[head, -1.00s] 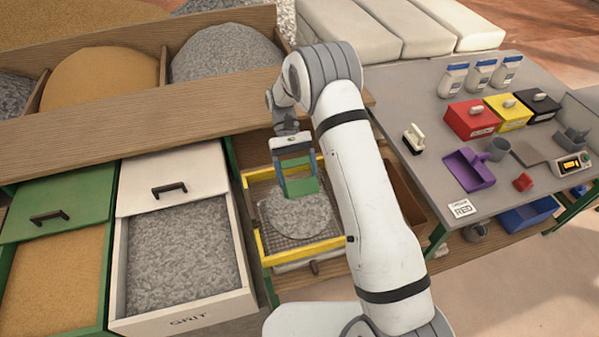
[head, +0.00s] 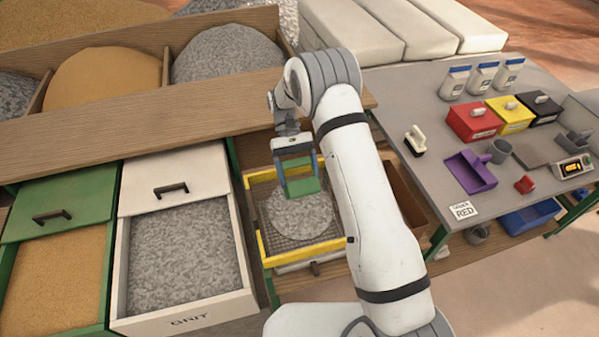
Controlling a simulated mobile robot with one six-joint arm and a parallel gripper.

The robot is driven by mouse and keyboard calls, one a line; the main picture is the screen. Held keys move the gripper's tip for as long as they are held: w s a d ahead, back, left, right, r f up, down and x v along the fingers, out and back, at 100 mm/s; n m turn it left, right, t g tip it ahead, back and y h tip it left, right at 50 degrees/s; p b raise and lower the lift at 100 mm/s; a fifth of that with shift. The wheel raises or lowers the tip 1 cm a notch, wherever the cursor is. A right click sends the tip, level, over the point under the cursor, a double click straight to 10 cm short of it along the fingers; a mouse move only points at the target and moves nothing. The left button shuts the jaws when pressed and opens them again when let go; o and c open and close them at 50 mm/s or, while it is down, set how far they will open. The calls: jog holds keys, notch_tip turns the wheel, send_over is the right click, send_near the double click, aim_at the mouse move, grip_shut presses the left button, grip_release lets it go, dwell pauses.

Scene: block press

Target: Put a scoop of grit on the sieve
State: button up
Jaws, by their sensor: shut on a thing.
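The sieve (head: 264,254) has a yellow frame and a wire mesh, and sits below the wooden shelf. A round heap of grey grit (head: 302,215) lies on its mesh. My gripper (head: 298,182) is shut on a green scoop (head: 301,189), held above the far part of the heap. The scoop's inside is not clear from here, so I cannot tell if grit is in it. The white drawer marked GRIT (head: 190,322) stands open at the left, full of grey grit (head: 185,252). My arm hides the sieve's right side.
A green drawer (head: 98,265) of sand is open at far left. The wooden ledge (head: 120,122) runs behind the drawers.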

jog(key=shift+r+t+y+b, duration=0.5)
jog(key=shift+r+t+b, duration=0.35)
jog(key=shift+t+b, duration=0.95)
jog(key=shift+r+t+y+b, duration=0.5)
jog(key=shift+r+t+b, duration=0.35)
jog(key=shift+t+b, duration=0.95)
jog(key=shift+r+t+y+b, duration=0.5)
jog(key=shift+r+t+b, duration=0.35)
jog(key=shift+t+b, duration=0.95)
jog(key=shift+s+f, duration=0.1)
